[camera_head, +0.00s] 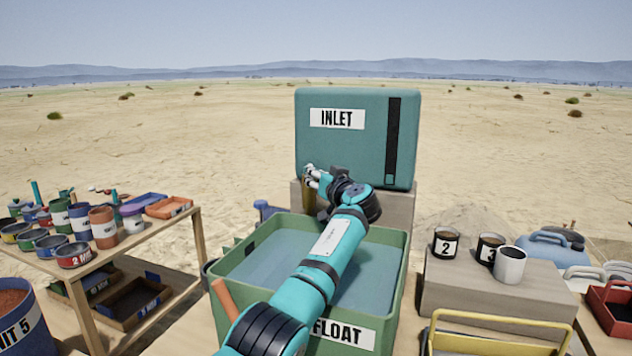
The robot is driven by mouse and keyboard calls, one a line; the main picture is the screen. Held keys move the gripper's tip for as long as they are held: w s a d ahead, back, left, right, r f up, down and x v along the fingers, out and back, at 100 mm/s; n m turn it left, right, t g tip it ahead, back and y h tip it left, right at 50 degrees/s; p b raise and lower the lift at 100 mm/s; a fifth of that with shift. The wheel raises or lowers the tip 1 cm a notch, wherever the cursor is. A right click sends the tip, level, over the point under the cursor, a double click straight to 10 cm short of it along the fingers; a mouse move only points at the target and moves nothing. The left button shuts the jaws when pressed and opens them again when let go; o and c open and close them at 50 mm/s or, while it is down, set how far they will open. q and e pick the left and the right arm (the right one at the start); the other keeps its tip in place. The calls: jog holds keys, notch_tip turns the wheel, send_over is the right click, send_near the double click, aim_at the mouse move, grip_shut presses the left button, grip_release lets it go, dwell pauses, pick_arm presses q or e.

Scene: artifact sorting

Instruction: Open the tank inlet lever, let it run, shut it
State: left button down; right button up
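The teal tank (357,150) labelled INLET stands behind the green FLOAT tub (375,318), with a dark vertical strip down its right side. My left arm reaches up across the tub from the lower left. Its gripper (311,177) is at the tank's lower left front, with its fingers pointing left. A small brass-coloured piece (308,197) shows just below the fingers; I cannot tell whether it is the inlet lever or whether the fingers touch it. The finger gap is too small to read. My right gripper is not in view.
Water (375,270) lies in the tub under my arm. A wooden table (150,240) with several paint cans stands at left. A grey block (485,290) at right bears dark cups and a white mug (510,265). A yellow-framed crate (500,318) is at front right.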

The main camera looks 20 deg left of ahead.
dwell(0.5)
pick_arm(q)
jog(key=c, duration=1.5)
grip_release()
jog(key=shift+f, duration=0.1)
jog(key=shift+o, duration=1.3)
jog(key=shift+w+f, duration=0.15)
jog(key=shift+s+r, duration=0.25)
jog(key=shift+s+d+f, duration=0.1)
jog(key=shift+s+d, duration=0.15)
jog(key=shift+d, duration=0.2)
jog(key=v, duration=1.1)
jog(key=shift+c, duration=0.4)
